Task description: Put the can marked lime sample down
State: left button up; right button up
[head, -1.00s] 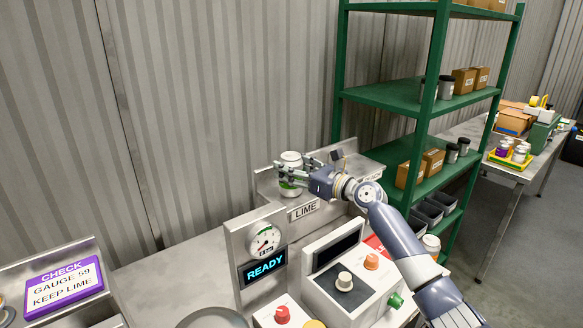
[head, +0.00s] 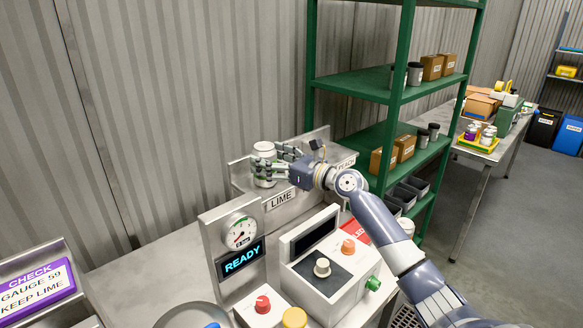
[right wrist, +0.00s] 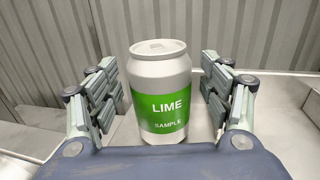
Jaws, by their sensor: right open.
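The can marked lime sample (right wrist: 163,92) stands upright on a metal surface in the right wrist view, with its green label facing the camera. In the head view the can (head: 264,155) stands on the metal stand behind the LIME plate (head: 280,200). My right gripper (right wrist: 162,100) is open, with one finger set on each side of the can and a visible gap on both sides. In the head view the right gripper (head: 268,163) reaches in from the right and partly covers the can. My left gripper is not in view.
A gauge panel with a READY display (head: 238,250) stands in front of the stand. A control box (head: 325,270) with knobs is to its right. A purple-framed check sign (head: 38,290) is at the lower left. A green shelf (head: 375,95) stands behind my right arm.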

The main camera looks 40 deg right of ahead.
jog(key=b+v, duration=0.2)
jog(key=v, duration=0.8)
jog(key=shift+s+r, duration=0.15)
jog(key=shift+r, duration=0.05)
